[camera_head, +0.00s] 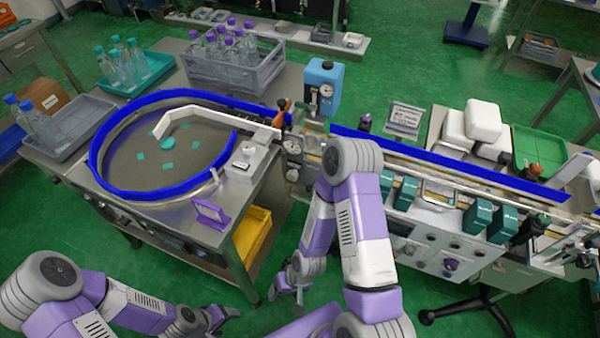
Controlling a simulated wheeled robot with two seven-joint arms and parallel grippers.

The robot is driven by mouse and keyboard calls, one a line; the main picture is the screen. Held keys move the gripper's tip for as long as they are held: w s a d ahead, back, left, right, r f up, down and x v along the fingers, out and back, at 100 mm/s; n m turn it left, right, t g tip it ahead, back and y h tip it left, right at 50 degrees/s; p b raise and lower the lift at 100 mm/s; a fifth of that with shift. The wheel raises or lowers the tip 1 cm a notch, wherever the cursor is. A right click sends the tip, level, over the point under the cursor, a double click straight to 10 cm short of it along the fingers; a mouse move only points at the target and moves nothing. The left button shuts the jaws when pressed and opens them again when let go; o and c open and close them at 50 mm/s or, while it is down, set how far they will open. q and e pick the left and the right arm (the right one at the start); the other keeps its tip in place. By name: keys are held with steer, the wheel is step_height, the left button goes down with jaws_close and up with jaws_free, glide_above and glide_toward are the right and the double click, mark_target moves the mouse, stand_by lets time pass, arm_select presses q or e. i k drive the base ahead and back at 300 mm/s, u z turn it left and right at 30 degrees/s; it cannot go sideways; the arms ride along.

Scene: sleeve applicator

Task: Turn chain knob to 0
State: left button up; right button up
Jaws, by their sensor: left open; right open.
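A grey control panel (415,257) is on the front of the conveyor machine at right, with several small knobs and buttons. A purple knob (450,264) stands out low on it. Labels and dial settings are too small to read, so I cannot tell which one is the chain knob. My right gripper (286,287) is open and empty, hanging low left of the panel and apart from it. My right arm's raised elbow covers part of the machine left of the panel.
A round table with a blue rail (97,165) stands at left. A yellow bin (252,235) is under it, and a purple stand (210,213) is at its edge. Teal boxes (477,217) overhang the panel. A black chair base (475,305) stands before the machine at right.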

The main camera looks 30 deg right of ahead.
mark_target(292, 174)
steer(key=u, duration=2.2)
steer(key=k, duration=0.7)
steer(key=z, duration=1.55)
steer(key=i, duration=0.5)
steer(key=z, duration=0.05)
